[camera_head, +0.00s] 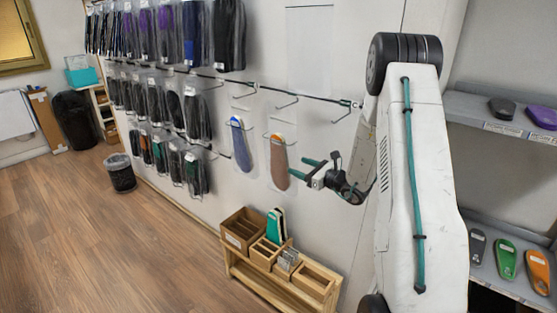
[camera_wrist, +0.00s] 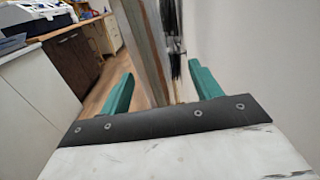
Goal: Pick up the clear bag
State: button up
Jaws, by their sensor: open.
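Two clear bags hang from wall hooks in the head view: one with a brown insole (camera_head: 278,165) and, left of it, one with a blue insole (camera_head: 241,145). Both hang upright, flat near the wall. My gripper (camera_head: 299,168) has teal fingers, open, pointing left just right of the brown insole's bag. In the wrist view, my gripper (camera_wrist: 163,78) is open, with a brown and grey upright strip (camera_wrist: 147,50) showing between and beyond the fingers. I cannot tell whether the bag is between the fingers.
Several rows of bagged insoles (camera_head: 165,105) hang farther left. A wooden bench with boxes (camera_head: 317,281) stands below. Empty hooks (camera_head: 287,101) and a rail are above my gripper. Shelves with insoles (camera_head: 505,265) are at the right. Open wooden floor (camera_head: 90,235) lies left.

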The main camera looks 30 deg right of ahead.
aim_at(283, 160)
jog(key=x, duration=0.4)
jog(key=a+x, duration=0.1)
jog(key=x, duration=0.2)
jog(key=shift+s+r, duration=0.15)
jog(key=shift+r, duration=0.2)
jog(key=shift+w+a, duration=0.1)
jog(key=shift+w, duration=0.3)
jog(key=c, duration=1)
